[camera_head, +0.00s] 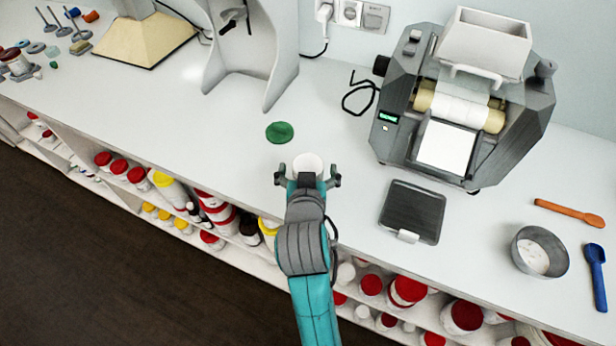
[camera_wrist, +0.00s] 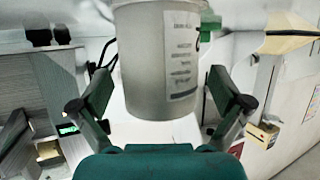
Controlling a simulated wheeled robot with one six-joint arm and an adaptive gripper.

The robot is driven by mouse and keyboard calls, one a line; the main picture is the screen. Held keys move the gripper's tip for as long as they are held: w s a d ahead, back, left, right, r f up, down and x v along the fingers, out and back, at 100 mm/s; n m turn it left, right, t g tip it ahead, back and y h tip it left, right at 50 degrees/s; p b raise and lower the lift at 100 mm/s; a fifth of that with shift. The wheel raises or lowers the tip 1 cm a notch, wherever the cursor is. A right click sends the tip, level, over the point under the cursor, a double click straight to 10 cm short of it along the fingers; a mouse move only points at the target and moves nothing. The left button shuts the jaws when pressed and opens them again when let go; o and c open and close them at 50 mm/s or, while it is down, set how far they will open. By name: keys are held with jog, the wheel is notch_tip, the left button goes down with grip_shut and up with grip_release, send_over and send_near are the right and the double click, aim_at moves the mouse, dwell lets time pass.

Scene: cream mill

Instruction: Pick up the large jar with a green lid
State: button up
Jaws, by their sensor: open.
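A white jar (camera_head: 307,163) stands on the counter just at my gripper's tip, and its top looks open, with no lid on it. A round green lid (camera_head: 280,132) lies flat on the counter behind the jar, a little to the left. My gripper (camera_head: 308,176) is open, with one finger on each side of the jar. In the wrist view a gap shows between each finger and the jar.
A grey roller mill (camera_head: 460,110) stands to the right, with a dark flat scale (camera_head: 412,212) in front. A metal bowl (camera_head: 540,251), orange spatula (camera_head: 570,212) and blue scoop (camera_head: 597,275) lie far right. A grey-white stand (camera_head: 250,50) is behind. Shelves below hold several jars.

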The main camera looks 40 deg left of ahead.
jog(key=c, duration=1)
